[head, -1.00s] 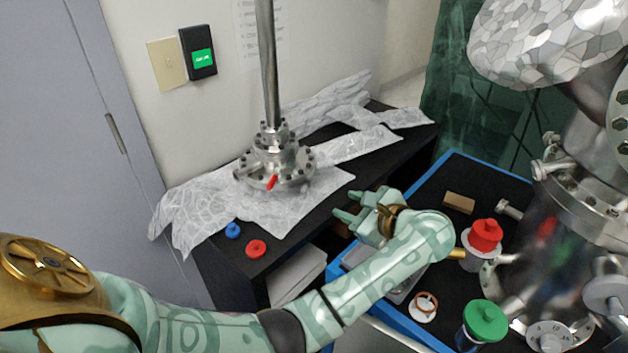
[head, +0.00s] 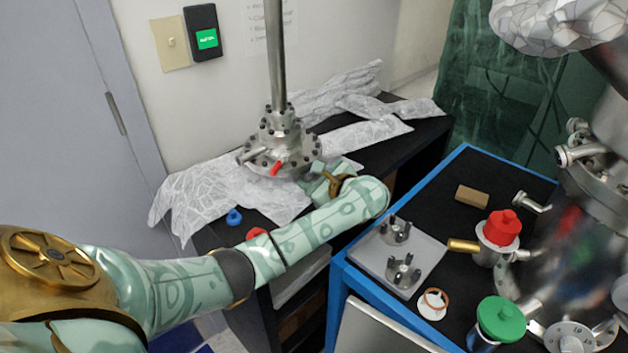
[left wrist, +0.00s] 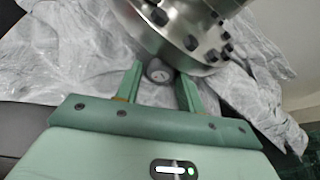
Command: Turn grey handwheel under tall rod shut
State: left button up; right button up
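The tall rod (head: 276,60) stands upright on a bolted steel flange assembly (head: 278,140) on the black bench. In the left wrist view, a small round grey handwheel (left wrist: 158,72) shows just below the flange's bolted rim (left wrist: 185,35). My left gripper (head: 322,178) is beside the flange's right side in the head view, where it hides the grey handwheel. In the left wrist view its two fingers (left wrist: 160,78) are apart, one on each side of the handwheel near the tips. I cannot tell whether they touch it. My right gripper is out of view.
A red handle (head: 277,168) sticks out at the flange's front. Crumpled foil (head: 205,200) covers much of the bench. A blue knob (head: 234,217) and a red one (head: 256,233) lie near its front edge. A blue-edged cart (head: 400,312) with parts stands right.

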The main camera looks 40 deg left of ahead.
pick_arm(q)
jog(key=c, duration=0.7)
jog(key=shift+d+f, duration=0.1)
jog(key=shift+b, duration=0.35)
jog(key=shift+f+m+g+b, duration=0.1)
jog(key=shift+m+g+b, duration=0.3)
jog(key=shift+m, duration=0.1)
jog(key=shift+w+r+m+g, duration=0.1)
jog(key=shift+r+m+g, duration=0.15)
jog(key=shift+m+g, duration=0.4)
jog(key=shift+w+m+g, duration=0.1)
jog(key=shift+m+g, duration=0.55)
jog(key=shift+m, duration=0.5)
jog(key=shift+p, duration=0.3)
